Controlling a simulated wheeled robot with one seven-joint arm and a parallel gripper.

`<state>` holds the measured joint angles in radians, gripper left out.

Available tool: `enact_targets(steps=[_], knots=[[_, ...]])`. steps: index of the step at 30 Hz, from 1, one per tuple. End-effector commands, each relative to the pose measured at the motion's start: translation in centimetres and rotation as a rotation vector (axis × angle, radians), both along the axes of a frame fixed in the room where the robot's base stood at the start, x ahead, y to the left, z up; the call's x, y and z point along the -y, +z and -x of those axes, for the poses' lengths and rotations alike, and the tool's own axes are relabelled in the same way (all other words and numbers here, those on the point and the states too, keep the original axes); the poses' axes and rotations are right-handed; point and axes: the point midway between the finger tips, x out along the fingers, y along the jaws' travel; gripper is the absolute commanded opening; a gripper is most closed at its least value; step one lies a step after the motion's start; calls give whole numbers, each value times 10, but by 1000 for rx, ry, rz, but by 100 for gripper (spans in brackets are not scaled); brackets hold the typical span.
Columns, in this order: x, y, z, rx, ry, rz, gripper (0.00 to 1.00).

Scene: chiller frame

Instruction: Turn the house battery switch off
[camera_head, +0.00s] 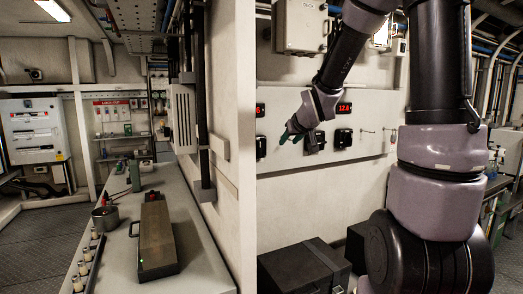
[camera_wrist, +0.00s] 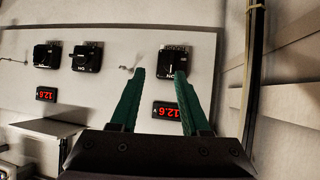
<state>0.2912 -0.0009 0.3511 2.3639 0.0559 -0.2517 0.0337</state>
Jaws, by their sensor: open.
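Three black battery switches are mounted on a pale wall panel. In the wrist view, which looks upside down, the right switch (camera_wrist: 173,62) lies by the tip of the right finger, with an upside-down "ON" mark showing. The middle switch (camera_wrist: 87,56) and left switch (camera_wrist: 47,55) sit farther left. My gripper (camera_wrist: 160,73) is open, its green fingers pointing at the panel with nothing between them. In the head view my gripper (camera_head: 289,137) is between the left switch (camera_head: 260,147) and the middle switch (camera_head: 314,141). Contact cannot be told.
Red displays (camera_wrist: 166,110) (camera_wrist: 46,94) read 12.6 near the switches. A small key-like piece (camera_wrist: 130,68) is beside the left finger. Black boxes (camera_head: 304,268) stand below the panel. A partition wall (camera_head: 236,130) and a bench (camera_head: 200,240) are at left.

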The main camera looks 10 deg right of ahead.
Motion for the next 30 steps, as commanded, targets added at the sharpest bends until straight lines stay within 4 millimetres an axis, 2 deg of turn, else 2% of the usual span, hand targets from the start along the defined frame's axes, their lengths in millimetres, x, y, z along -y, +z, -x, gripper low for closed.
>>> enact_targets(steps=[1, 3, 9, 13, 18, 25, 30], knots=[[-2, -16, -18, 24, 28, 1, 46], [-7, -30, -41, 83, 70, 1, 46], [-22, -63, -92, 278, 160, -42, 46], [-27, -75, -110, 405, 184, -85, 46], [-27, -79, -120, 523, 185, -121, 46], [-30, -78, -131, 565, 184, -129, 46], [-37, -77, -158, 566, 184, -129, 46]])
